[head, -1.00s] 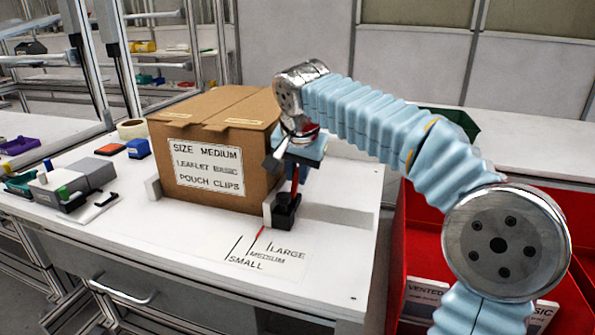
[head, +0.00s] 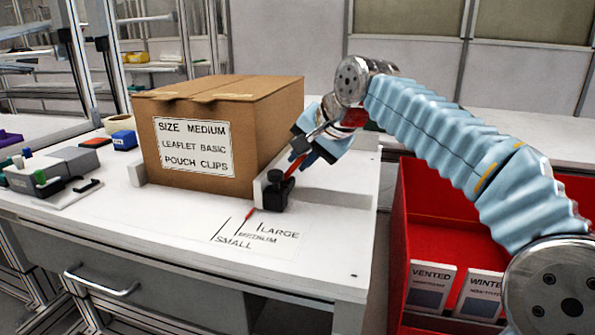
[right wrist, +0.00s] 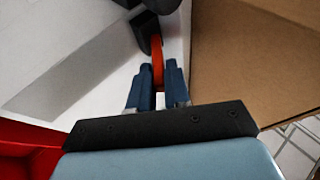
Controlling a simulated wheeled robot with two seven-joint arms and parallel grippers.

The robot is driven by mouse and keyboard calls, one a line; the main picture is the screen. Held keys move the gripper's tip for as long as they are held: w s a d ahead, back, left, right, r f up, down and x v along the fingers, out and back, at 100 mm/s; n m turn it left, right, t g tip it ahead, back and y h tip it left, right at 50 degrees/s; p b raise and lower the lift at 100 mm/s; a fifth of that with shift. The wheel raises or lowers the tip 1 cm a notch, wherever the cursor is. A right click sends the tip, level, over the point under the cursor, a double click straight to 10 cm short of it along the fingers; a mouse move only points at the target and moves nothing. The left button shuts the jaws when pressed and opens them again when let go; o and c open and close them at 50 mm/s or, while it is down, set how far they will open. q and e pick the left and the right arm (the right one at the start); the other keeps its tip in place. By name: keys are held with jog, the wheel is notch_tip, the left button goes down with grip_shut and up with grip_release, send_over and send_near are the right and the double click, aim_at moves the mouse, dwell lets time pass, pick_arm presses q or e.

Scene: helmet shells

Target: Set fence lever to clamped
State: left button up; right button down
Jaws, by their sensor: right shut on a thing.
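The red fence lever (head: 293,168) rises from a black clamp block (head: 275,193) at the right front corner of the cardboard box. It leans over to the right in the head view. My right gripper (head: 308,152) is shut on the lever, and the right wrist view shows the red lever (right wrist: 157,62) between its two blue fingers (right wrist: 158,82). The fingers partly hide the lever's upper end. The pale fence (head: 260,188) stands against the box. A red pointer (head: 250,213) lies near the MEDIUM mark on the size scale (head: 255,238). My left gripper is not in view.
The cardboard box (head: 193,146), labelled SIZE MEDIUM, stands close left of my right gripper. A grey device (head: 50,170) sits at the left of the white table. Red bins (head: 415,215) stand to the right. The table's front right is clear.

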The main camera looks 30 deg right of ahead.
jog(key=shift+s+d+f+t+b, duration=0.2)
jog(key=shift+f+t+b, duration=0.2)
jog(key=shift+b, duration=0.25)
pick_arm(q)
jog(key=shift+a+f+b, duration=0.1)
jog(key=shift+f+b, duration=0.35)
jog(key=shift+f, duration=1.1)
pick_arm(e)
jog(key=shift+s+t+y, duration=0.1)
jog(key=shift+t+y, duration=0.2)
jog(key=shift+y, duration=0.2)
jog(key=c, duration=1.2)
grip_release()
jog(key=shift+o, duration=0.2)
jog(key=shift+r, duration=0.1)
pick_arm(q)
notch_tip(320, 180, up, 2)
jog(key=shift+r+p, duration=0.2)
jog(key=shift+p, duration=1.05)
pick_arm(e)
jog(key=v, duration=1.3)
jog(key=shift+s+r, duration=0.25)
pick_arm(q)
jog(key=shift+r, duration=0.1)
pick_arm(e)
jog(key=shift+o, duration=0.4)
jog(key=shift+d, duration=0.1)
